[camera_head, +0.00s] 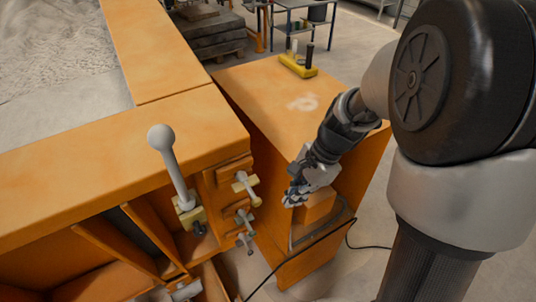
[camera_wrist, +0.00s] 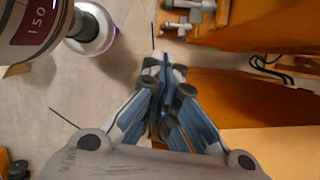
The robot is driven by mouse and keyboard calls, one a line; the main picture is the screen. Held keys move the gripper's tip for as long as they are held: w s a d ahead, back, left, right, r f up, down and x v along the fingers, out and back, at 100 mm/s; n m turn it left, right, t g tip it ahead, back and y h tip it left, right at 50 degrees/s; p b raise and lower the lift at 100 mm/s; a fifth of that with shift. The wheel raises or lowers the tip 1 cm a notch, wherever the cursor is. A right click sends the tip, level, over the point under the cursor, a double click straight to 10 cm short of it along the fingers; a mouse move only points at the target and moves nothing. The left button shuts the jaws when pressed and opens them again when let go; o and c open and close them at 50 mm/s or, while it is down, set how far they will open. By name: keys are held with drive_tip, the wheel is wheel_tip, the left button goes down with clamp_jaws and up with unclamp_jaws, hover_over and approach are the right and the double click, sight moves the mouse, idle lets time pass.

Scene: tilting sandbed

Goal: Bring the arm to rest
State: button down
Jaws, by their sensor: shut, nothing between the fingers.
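My gripper (camera_head: 296,190) hangs at the end of my arm, beside the front face of the orange cabinet (camera_head: 262,98). In the wrist view my gripper (camera_wrist: 163,66) has its fingers together with nothing between them. The head view does not show whether the fingertips touch the cabinet. My dark and grey arm fills the right of the head view and reaches down and left to the gripper.
An orange sandbed frame (camera_head: 120,118) with a white ball-topped lever (camera_head: 172,165) and several small valve handles (camera_head: 245,187) stands left of my gripper. A yellow holder (camera_head: 298,66) sits on the cabinet. A black cable (camera_head: 300,248) runs below. Grey floor is open at the lower right.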

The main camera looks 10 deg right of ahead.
drive_tip(key=s+a+f+n+t+h+b, duration=0.1)
drive_tip(key=s+f+n+t+h+b, duration=0.1)
drive_tip(key=s+n+b, duration=0.5)
drive_tip(key=s+a+f+n+t+h+b, duration=0.1)
drive_tip(key=s+f+n+t+h+b, duration=0.1)
drive_tip(key=s+n+b, duration=0.6)
drive_tip(key=f+b, duration=0.1)
drive_tip(key=b, duration=0.2)
drive_tip(key=shift+s+n+t+b, duration=0.2)
drive_tip(key=shift+n+t+b, duration=0.1)
drive_tip(key=shift+b, duration=0.05)
idle(0.9)
